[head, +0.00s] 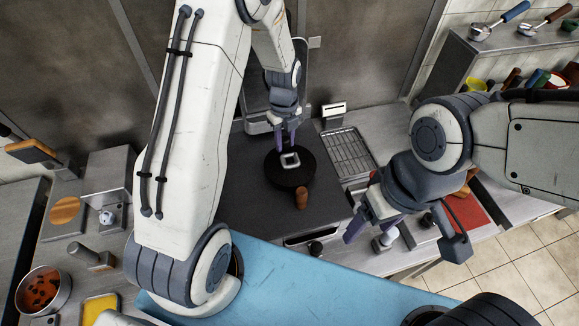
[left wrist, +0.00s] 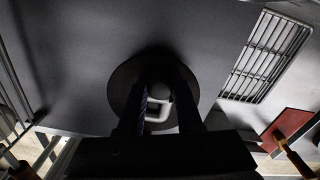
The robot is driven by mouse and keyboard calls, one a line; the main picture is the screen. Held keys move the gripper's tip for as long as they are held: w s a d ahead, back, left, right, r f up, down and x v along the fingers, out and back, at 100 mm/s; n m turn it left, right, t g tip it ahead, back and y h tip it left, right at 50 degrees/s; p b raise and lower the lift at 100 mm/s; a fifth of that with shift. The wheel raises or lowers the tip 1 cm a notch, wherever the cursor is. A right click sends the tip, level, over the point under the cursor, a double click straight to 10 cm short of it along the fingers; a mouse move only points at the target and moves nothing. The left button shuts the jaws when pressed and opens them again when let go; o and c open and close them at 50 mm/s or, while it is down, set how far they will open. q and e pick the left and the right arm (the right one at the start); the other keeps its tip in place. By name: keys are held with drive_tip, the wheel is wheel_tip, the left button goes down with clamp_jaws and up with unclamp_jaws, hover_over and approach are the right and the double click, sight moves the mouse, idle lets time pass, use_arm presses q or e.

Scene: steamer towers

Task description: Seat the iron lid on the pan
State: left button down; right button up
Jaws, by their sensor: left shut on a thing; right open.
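The dark round iron lid (head: 273,172) has a pale, squared loop handle (head: 290,160). My left gripper (head: 290,148) points down and is shut on this handle. In the left wrist view the pale handle (left wrist: 158,108) shows between the dark fingers, with the lid's dark disc (left wrist: 122,85) behind. The pan's brown wooden handle (head: 301,199) sticks out toward the front from under the lid. The pan's body is mostly hidden by the lid; I cannot tell whether the lid touches its rim. My right gripper (head: 403,236) is open and empty, well to the right.
The pan is on a dark flat cooking surface (head: 255,200). A wire rack (head: 347,153) lies to its right, and a red board (head: 466,212) beyond my right gripper. A blue surface (head: 290,280) is in front. Pots and a yellow tray (head: 98,308) stand at left.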

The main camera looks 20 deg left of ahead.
use_arm(q)
drive_tip(key=shift+f, duration=0.4)
drive_tip(key=c, duration=0.5)
unclamp_jaws()
drive_tip(key=shift+r, duration=0.1)
drive_tip(key=shift+r+b, duration=0.35)
drive_tip(key=shift+b, duration=0.05)
wheel_tip(320, 180, up, 10)
drive_tip(key=shift+f+b, duration=0.2)
drive_tip(key=shift+b, duration=0.7)
